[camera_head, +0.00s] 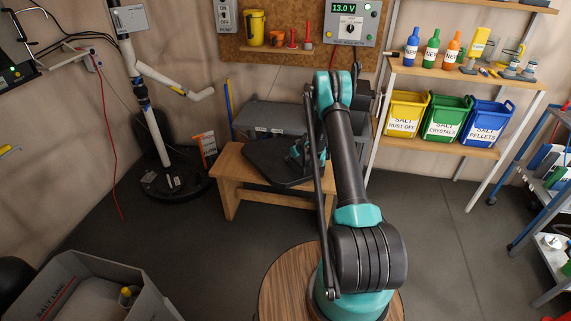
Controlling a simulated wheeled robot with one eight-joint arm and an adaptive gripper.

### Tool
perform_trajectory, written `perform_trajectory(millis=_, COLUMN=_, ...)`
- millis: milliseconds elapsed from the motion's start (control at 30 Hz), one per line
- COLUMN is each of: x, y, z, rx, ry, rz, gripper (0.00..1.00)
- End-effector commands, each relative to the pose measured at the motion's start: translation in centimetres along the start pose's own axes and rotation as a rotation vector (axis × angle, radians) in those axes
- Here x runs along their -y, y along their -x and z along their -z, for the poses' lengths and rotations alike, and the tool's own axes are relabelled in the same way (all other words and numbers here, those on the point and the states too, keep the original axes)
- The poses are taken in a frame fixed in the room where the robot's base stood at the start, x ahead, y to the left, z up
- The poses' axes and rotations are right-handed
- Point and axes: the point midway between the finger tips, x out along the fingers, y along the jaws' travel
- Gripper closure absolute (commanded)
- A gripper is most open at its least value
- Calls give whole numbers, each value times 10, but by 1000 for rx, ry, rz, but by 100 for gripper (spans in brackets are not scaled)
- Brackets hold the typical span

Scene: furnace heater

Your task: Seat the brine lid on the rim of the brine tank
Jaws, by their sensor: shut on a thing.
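A dark flat panel, apparently the brine lid (268,160), is at or just above a wooden bench (232,168). It is a broad black plate. My gripper (299,157) is at its right side, partly hidden by my own arm, and is shut on it. I cannot tell whether the lid touches the bench.
A black round base (176,184) with a white pipe stands left of the bench. Floor between crate and bench is clear.

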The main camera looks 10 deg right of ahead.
Motion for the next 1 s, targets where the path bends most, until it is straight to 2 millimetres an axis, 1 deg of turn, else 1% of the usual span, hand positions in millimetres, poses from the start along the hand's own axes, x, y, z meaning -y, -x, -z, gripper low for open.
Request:
perform_trajectory(millis=533, x=0, y=-21, z=-18, rx=0, ry=-1, rz=0, gripper=100)
perform_trajectory(millis=900, x=0, y=-24, z=-20, rx=1, ry=0, rz=0, gripper=100)
perform_trajectory(millis=933, x=0, y=-24, z=-20, rx=1, ry=0, rz=0, gripper=85)
perform_trajectory(millis=1000, x=0, y=-24, z=-20, rx=1, ry=0, rz=0, gripper=76)
